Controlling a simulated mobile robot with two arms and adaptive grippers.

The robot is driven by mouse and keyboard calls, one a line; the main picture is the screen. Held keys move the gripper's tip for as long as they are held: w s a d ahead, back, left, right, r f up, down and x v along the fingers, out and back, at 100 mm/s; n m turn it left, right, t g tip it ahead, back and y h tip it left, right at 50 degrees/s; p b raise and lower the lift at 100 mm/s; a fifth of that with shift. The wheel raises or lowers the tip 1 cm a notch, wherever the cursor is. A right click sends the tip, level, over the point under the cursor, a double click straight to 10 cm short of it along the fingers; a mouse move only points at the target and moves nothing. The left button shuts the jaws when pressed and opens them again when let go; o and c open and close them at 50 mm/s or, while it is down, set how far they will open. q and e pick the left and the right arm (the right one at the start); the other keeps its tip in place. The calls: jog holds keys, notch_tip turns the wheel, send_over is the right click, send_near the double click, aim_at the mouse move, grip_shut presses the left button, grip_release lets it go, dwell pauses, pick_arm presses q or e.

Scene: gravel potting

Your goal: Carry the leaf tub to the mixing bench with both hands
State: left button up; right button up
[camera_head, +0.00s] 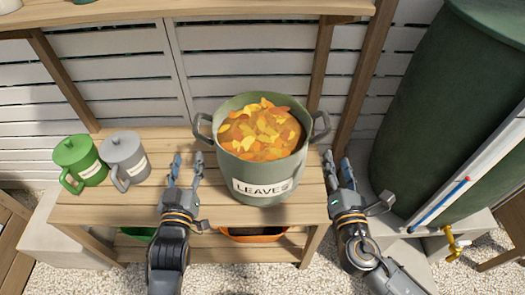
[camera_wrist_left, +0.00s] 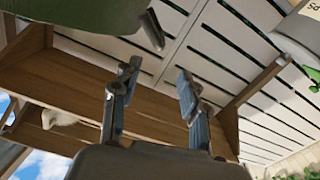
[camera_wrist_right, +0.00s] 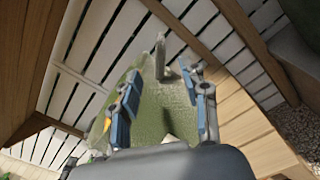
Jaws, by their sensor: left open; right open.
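The leaf tub (camera_head: 238,170) is a grey-green round tub labelled LEAVES, filled with orange and yellow leaves, with a loop handle on each side. It stands upright on a wooden bench (camera_head: 90,208). My left gripper (camera_head: 187,160) is open and empty, a little left of the tub and below its left handle. My right gripper (camera_head: 336,160) is open, right of the tub near its right handle. In the left wrist view the tub (camera_wrist_left: 75,12) shows at the top with a handle end. In the right wrist view the tub (camera_wrist_right: 155,110) shows behind the open fingers, its handle between them.
A green jug (camera_head: 80,158) and a grey jug (camera_head: 126,155) stand on the bench left of my left gripper. A large green barrel (camera_head: 440,110) with a yellow tap (camera_head: 455,242) stands on the right. An orange container (camera_head: 252,235) sits under the bench. A shelf runs above.

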aim_at(194, 132)
pick_arm(q)
jog(key=w, duration=1.4)
jog(key=shift+a, duration=0.1)
pick_arm(e)
jog(key=w, duration=1.4)
jog(key=shift+a, duration=0.2)
pick_arm(q)
jog(key=shift+s, duration=0.1)
pick_arm(e)
jog(key=shift+s, duration=0.1)
pick_arm(q)
grip_shut()
pick_arm(e)
grip_shut()
pick_arm(q)
jog(key=shift+f, duration=0.1)
pick_arm(e)
jog(key=shift+d, duration=0.1)
